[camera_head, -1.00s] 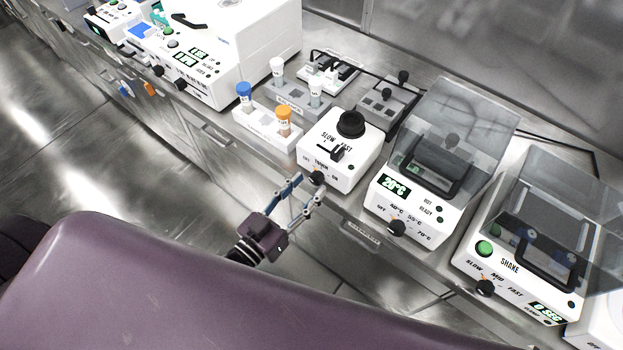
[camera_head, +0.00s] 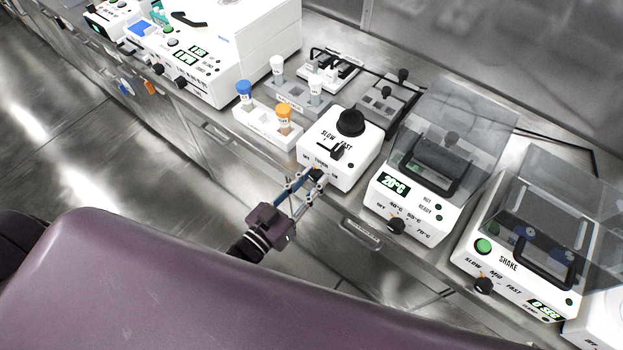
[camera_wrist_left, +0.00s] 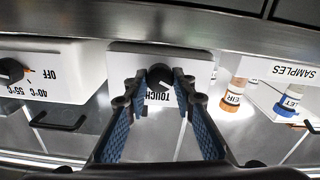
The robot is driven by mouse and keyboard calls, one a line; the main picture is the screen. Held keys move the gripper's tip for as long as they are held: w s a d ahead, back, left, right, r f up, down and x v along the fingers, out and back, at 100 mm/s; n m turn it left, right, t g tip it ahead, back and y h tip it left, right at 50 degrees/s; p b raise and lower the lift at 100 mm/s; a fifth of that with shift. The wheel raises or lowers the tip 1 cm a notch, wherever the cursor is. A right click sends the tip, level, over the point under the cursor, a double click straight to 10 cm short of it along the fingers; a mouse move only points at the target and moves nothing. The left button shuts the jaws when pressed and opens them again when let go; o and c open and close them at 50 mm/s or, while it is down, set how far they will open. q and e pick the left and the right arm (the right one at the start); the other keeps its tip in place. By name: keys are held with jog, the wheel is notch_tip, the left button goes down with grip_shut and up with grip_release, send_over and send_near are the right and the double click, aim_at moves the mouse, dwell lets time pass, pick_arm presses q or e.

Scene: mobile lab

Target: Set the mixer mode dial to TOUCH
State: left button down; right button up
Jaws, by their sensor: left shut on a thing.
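The white mixer (camera_head: 345,165) stands at the bench's front edge, with a black cup head on top and a slider marked SLOW and FAST. Its small black mode dial (camera_head: 317,175) is on the front, below the labels OFF, TOUCH and ON. In the left wrist view the mode dial (camera_wrist_left: 160,77) sits between the fingertips, with the TOUCH label upside down beside it. My left gripper (camera_head: 305,183) is shut on the dial, its blue-padded fingers on either side. The dial's exact pointer direction is too small to tell. My right gripper is not in view.
A tube rack (camera_head: 262,128) with blue- and orange-capped tubes stands left of the mixer. A heater (camera_head: 415,205) showing 20°C and a shaker (camera_head: 510,270) stand to the right. A bench handle (camera_head: 361,233) lies below. Floor in front is clear.

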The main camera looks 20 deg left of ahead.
pick_arm(q)
jog(key=shift+m, duration=0.4)
jog(key=m, duration=0.5)
jog(key=shift+p, duration=0.3)
jog(key=m, duration=0.6)
jog(key=shift+d+m, duration=0.1)
jog(key=shift+m, duration=0.3)
jog(key=c, duration=1.6)
grip_release()
jog(key=v, duration=1.2)
